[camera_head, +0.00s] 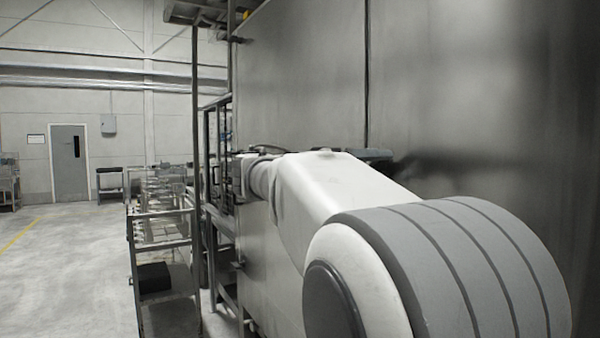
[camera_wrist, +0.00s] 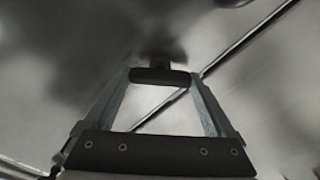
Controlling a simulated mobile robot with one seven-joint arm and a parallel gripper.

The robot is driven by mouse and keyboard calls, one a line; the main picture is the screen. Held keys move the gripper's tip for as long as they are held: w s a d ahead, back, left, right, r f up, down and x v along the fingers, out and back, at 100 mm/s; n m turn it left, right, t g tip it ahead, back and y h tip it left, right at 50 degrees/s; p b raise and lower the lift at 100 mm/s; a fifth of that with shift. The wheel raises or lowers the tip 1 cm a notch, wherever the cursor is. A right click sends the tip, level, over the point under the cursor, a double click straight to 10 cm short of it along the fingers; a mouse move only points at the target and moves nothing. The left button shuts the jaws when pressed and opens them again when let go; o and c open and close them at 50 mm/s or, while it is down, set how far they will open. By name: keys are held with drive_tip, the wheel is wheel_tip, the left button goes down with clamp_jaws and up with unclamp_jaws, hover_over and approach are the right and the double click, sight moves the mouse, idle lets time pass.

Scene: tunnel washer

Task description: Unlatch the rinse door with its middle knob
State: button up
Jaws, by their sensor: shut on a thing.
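The steel washer wall (camera_head: 310,80) fills the right side of the head view; I cannot tell which part of it is the rinse door. In the wrist view, my gripper (camera_wrist: 160,84) faces a shiny steel panel (camera_wrist: 60,75). Its two fingers stand either side of a dark, bar-shaped knob (camera_wrist: 160,76) and are shut on it. A short dark stem shows behind the knob. Whether the latch is released cannot be seen. In the head view my arm reaches along the wall and hides the knob.
A dark rounded thing (camera_wrist: 232,2) is cut off at the wrist view's top edge. A dark seam or rod runs diagonally across the panel. In the head view, a metal frame (camera_head: 198,120) and a rack (camera_head: 160,228) stand left of my arm. Open floor (camera_head: 70,270) lies further left.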

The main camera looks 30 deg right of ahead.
drive_tip(key=shift+n+p, duration=1.25)
drive_tip(key=shift+n, duration=3.85)
drive_tip(key=o, duration=1.1)
drive_tip(key=shift+c, duration=0.2)
drive_tip(key=s+a+b, duration=0.1)
drive_tip(key=a, duration=1.6)
drive_tip(key=shift+s+a, duration=0.15)
drive_tip(key=shift+a, duration=0.05)
